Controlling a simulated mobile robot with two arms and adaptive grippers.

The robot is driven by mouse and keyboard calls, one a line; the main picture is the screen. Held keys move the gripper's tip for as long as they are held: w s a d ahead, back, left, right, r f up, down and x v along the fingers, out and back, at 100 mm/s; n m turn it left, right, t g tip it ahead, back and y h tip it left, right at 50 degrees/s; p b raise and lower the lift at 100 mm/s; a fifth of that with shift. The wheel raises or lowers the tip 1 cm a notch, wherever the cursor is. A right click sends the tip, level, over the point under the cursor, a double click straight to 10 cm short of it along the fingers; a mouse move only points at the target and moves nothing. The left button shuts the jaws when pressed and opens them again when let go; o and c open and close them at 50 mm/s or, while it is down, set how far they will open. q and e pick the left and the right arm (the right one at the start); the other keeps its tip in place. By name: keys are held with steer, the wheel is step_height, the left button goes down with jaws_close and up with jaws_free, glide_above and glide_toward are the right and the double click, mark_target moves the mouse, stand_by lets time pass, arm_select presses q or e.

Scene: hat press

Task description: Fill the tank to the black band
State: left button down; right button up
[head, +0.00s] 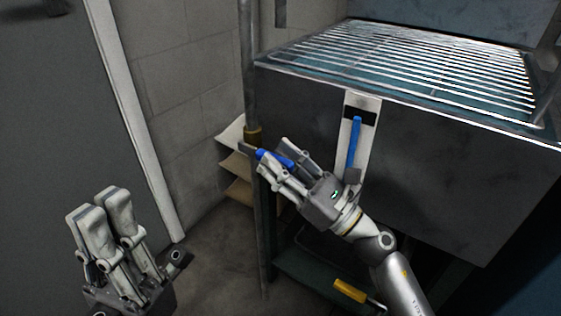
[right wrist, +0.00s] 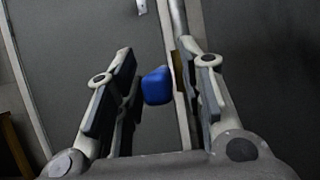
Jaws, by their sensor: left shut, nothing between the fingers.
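The tank (head: 440,170) is a dark box with a grille on top. A pale gauge strip (head: 343,150) on its front carries a black band (head: 361,109) near the top. A blue column (head: 354,145) in the gauge rises with its top reaching into the band's lower part. A blue valve handle (head: 275,158) sits by the upright pipe left of the tank. My right gripper (head: 277,160) is open around this handle, also seen between its fingers in the right wrist view (right wrist: 157,86), with gaps showing. My left gripper (head: 103,207) is shut and empty at the lower left.
The upright pipe (head: 258,215) has a brass collar (head: 253,136). Brown and white sheets or boxes (head: 238,165) stand behind it. A yellow-handled object (head: 350,291) lies on the shelf below the tank. Bare floor (head: 215,250) shows between my grippers.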

steer(key=shift+f, duration=0.1)
steer(key=v, duration=1.2)
stand_by(0.4)
